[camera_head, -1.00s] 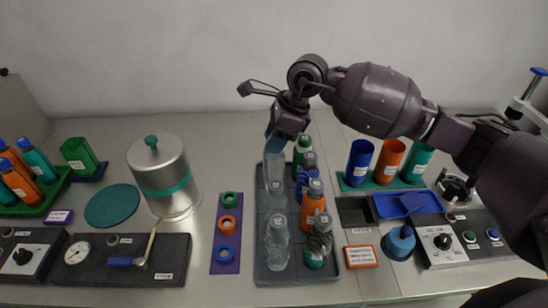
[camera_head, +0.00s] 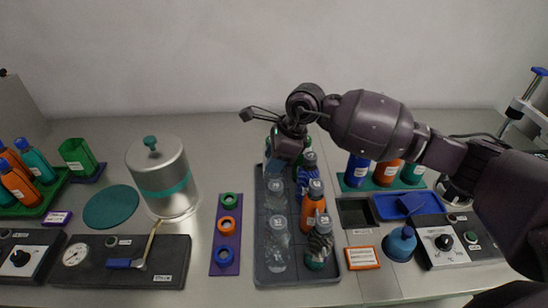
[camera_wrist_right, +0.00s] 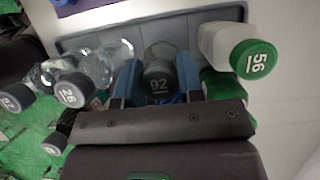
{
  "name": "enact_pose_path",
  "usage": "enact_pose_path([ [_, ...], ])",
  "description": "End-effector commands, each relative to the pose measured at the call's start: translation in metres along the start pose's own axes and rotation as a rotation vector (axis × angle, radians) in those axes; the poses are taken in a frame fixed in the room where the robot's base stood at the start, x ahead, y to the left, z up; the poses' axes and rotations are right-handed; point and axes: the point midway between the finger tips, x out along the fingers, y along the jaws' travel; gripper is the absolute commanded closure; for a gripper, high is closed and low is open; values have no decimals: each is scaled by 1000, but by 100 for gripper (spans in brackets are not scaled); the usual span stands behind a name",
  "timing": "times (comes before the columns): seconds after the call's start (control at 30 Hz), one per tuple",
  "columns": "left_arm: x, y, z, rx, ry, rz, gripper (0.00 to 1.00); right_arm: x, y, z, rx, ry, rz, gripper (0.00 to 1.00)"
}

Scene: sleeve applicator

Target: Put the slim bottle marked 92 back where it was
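The slim bottle marked 92 (camera_wrist_right: 160,78) shows its dark cap in the right wrist view, between the two blue fingers of my right gripper (camera_wrist_right: 160,90). The fingers are shut on it. In the head view my right gripper (camera_head: 277,166) points down over the far left part of the dark bottle tray (camera_head: 262,262). There the gripper mostly hides the bottle, and I cannot see its base. The tray's rim also shows in the right wrist view (camera_wrist_right: 100,36). My left gripper is not in view.
Clear bottles (camera_head: 277,247), an orange bottle (camera_head: 312,205) and others crowd the tray near the gripper. A purple strip with rings (camera_head: 225,262) lies left of the tray.

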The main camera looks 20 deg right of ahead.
Motion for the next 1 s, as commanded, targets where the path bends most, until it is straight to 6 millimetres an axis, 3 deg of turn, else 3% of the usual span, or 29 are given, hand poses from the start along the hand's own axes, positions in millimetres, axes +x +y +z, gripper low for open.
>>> enact_pose_path([
  [0.03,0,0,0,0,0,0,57,0,0,0,0,0,0,59],
  [0.17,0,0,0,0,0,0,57,0,0,0,0,1,0,40],
  [0.57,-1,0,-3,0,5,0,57,-8,0,1,0,1,-1,40],
  [1.0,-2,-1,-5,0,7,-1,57,-86,0,1,-1,1,-3,40],
])
